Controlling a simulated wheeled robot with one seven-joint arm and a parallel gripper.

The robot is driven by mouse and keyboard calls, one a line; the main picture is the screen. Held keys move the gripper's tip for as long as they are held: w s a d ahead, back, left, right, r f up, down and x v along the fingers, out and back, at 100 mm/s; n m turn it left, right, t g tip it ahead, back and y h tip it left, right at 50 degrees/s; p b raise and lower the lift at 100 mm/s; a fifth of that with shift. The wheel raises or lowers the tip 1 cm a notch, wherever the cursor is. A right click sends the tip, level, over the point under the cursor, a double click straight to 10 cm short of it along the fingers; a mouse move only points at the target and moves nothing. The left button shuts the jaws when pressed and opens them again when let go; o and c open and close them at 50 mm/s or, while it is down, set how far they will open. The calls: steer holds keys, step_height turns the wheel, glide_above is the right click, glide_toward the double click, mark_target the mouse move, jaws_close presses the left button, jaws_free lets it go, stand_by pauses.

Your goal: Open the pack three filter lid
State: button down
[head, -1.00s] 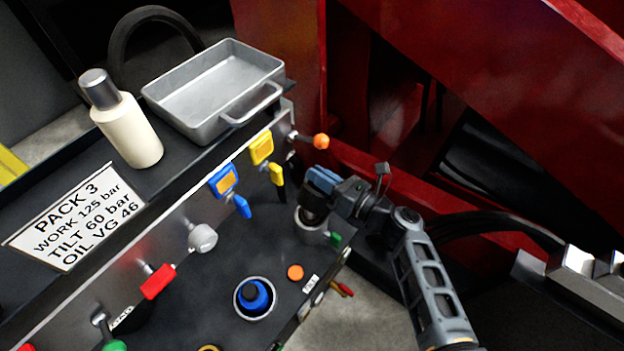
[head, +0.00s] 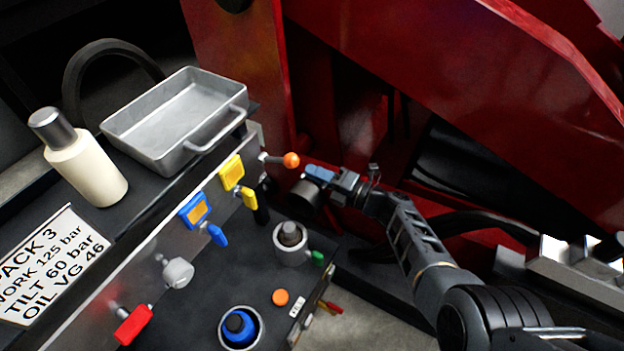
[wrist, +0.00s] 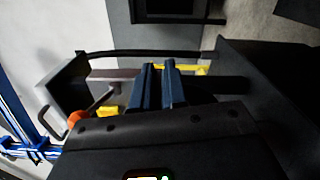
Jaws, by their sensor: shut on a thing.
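My gripper (head: 320,176) is shut on the dark round filter lid (head: 303,194) and holds it in the air, up and slightly right of the filter housing. The housing is a light metal cup (head: 291,256) on the dark deck, with a green-handled tap (head: 317,258) at its side. Its top is open and a grey filter element (head: 290,233) stands upright in it. In the wrist view my blue fingers (wrist: 160,88) are close together, and the lid is mostly hidden behind them.
A blue-capped round port (head: 240,327) and an orange button (head: 280,297) are on the deck. Levers line the panel, including an orange-knobbed one (head: 291,160) near my gripper. A metal tray (head: 165,157) and cream bottle (head: 88,172) stand on the shelf. Red structure (head: 450,70) rises behind.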

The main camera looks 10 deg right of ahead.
steer(key=shift+w+d+f+b, duration=0.35)
steer(key=shift+w+f+b, duration=0.2)
steer(key=shift+f, duration=0.2)
steer(key=c, duration=1.2)
jaws_free()
steer(key=shift+o, duration=0.2)
steer(key=shift+d, duration=0.1)
steer(key=p+v, duration=0.2)
steer(key=v, duration=0.5)
steer(key=shift+s+d, duration=0.25)
steer(key=shift+s, duration=0.05)
